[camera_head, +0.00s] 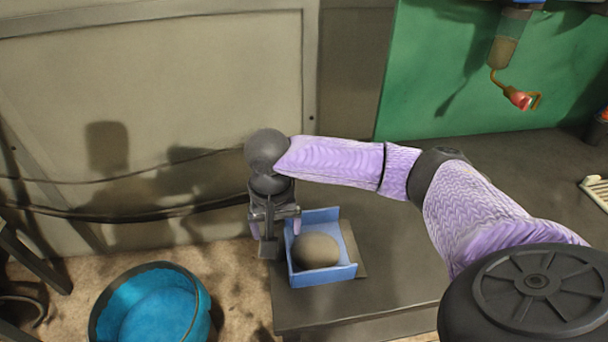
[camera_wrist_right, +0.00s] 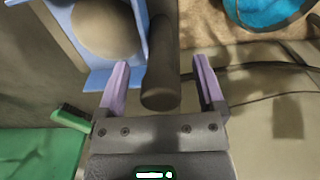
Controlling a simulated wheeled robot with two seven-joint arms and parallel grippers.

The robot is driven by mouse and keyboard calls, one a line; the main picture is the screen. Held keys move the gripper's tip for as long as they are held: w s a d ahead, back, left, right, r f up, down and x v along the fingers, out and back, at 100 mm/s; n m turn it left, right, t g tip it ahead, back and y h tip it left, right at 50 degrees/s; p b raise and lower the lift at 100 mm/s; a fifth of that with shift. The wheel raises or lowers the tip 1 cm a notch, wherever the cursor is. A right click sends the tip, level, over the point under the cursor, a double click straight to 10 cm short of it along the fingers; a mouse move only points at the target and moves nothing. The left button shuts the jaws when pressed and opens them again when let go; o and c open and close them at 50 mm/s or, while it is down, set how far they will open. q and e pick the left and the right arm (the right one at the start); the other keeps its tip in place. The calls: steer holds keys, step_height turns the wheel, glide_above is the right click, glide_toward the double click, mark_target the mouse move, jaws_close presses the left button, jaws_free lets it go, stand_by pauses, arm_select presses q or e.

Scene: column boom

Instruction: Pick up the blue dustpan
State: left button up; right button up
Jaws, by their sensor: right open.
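The blue dustpan (camera_head: 341,271) sits on the grey table near its left edge, with a round tan lump (camera_head: 316,251) in its pan. It also shows at the upper left of the right wrist view (camera_wrist_right: 63,17). Its dark handle (camera_wrist_right: 160,85) points away from the pan, past the table's left edge. My right gripper (camera_head: 275,232) is open at the handle. In the right wrist view the handle lies between the two lilac fingers (camera_wrist_right: 160,62), nearer the left one; I cannot tell whether they touch. My left gripper is not in view.
A round bucket (camera_head: 203,312), blue inside, stands on the floor left of the table (camera_head: 390,293). A dark cable runs along the pale wall behind the gripper. A hanging tool with a red end (camera_head: 517,98) is at upper right. The table's back middle is clear.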

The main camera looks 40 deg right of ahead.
steer(key=shift+f, duration=0.15)
jaws_close()
stand_by(1.4)
